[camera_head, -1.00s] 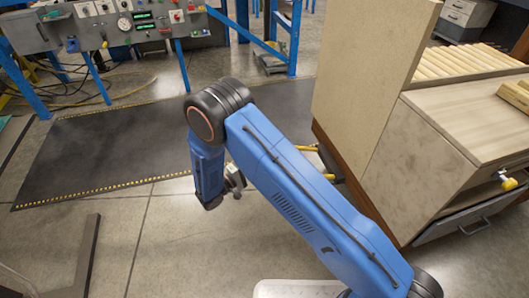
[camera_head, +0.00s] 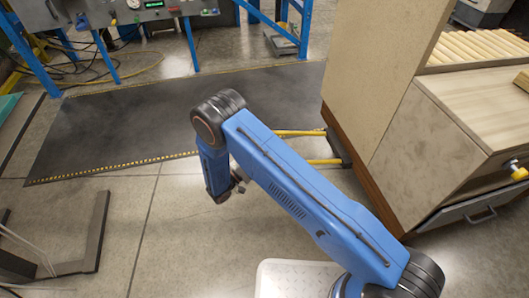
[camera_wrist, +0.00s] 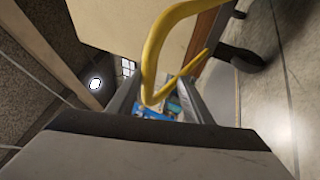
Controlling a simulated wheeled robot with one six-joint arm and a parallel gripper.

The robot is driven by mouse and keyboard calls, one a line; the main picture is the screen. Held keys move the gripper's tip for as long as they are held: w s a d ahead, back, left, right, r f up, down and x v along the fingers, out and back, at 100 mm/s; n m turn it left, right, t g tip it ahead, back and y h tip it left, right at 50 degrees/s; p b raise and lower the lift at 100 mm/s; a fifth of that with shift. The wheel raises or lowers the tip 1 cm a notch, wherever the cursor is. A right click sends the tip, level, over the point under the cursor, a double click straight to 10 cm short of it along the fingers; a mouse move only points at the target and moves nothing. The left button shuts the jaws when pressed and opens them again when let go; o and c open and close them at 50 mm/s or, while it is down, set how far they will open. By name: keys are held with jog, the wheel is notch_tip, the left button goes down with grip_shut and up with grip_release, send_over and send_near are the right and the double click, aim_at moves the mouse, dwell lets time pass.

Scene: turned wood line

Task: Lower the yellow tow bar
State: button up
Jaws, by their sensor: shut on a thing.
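The yellow tow bar (camera_head: 322,161) has two yellow arms joined low on the side of the wooden cart (camera_head: 385,110). In the head view they reach left, near floor level, and pass behind my blue arm, which hides their far end. In the wrist view the yellow bar (camera_wrist: 155,50) curves close in front of me as a bent loop, with its bend between my fingers. My gripper (camera_wrist: 158,88) is shut on this bend. In the head view my gripper (camera_head: 239,184) is mostly hidden behind my wrist.
A dark floor mat (camera_head: 120,125) with a yellow-dashed edge lies beyond my arm. A blue-framed bench (camera_head: 190,45) stands at the back. A dark metal stand (camera_head: 95,235) is at lower left. Open concrete lies between. A drawer (camera_head: 470,212) shows on the cart.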

jog(key=shift+d+f, duration=0.1)
jog(key=shift+f, duration=0.35)
jog(key=o, duration=0.9)
jog(key=shift+c, duration=0.5)
jog(key=shift+s, duration=0.1)
jog(key=v, duration=1.7)
jog(key=shift+a, duration=0.3)
jog(key=shift+r, duration=0.15)
